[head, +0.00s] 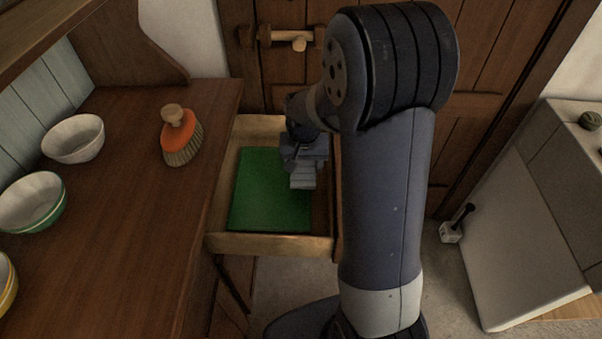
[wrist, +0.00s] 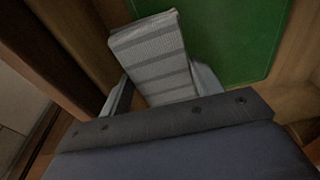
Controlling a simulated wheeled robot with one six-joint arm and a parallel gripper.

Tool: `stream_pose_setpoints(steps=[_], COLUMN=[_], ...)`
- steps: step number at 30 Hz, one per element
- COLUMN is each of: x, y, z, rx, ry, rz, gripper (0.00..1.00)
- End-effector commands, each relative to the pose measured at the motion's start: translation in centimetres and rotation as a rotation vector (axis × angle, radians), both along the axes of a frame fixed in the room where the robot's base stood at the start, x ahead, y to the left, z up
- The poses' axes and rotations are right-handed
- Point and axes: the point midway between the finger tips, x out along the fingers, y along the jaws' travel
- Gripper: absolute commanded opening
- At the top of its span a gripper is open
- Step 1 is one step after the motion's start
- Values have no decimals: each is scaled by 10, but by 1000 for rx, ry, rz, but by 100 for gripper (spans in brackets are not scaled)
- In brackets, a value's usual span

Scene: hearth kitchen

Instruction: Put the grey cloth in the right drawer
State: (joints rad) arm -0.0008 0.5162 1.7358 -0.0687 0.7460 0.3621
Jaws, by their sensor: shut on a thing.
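The grey cloth (wrist: 153,58) is folded and has darker stripes; my gripper (wrist: 160,92) is shut on it in the wrist view. In the head view the cloth (head: 303,180) hangs below my gripper (head: 303,166), over the right part of the open drawer (head: 268,244). The drawer has pale wooden walls and a green bottom (head: 268,195), which also shows in the wrist view (wrist: 235,35). I cannot tell whether the cloth touches the drawer bottom. My arm hides part of the drawer's right side.
The wooden counter (head: 120,240) left of the drawer holds an orange brush (head: 181,140) and several bowls, among them a white bowl (head: 73,139) and a green-rimmed bowl (head: 32,203). A wooden door (head: 480,65) stands behind. A hammer-like tool (head: 455,226) is at the right.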

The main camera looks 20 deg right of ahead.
Motion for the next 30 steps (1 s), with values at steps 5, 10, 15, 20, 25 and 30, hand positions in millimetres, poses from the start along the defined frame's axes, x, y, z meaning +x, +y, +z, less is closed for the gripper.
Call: stream_pose_setpoints(steps=[5,10,15,20,25,30], x=[-1,0,0,0,0,0], y=[0,0,0,0,0,0], z=[-26,-34,-34,-40,-45,-46], rx=[0,0,0,0,0,0], ry=[6,1,1,1,1,1], rz=[0,0,0,0,0,0], gripper=[43,43,43,43,43,62])
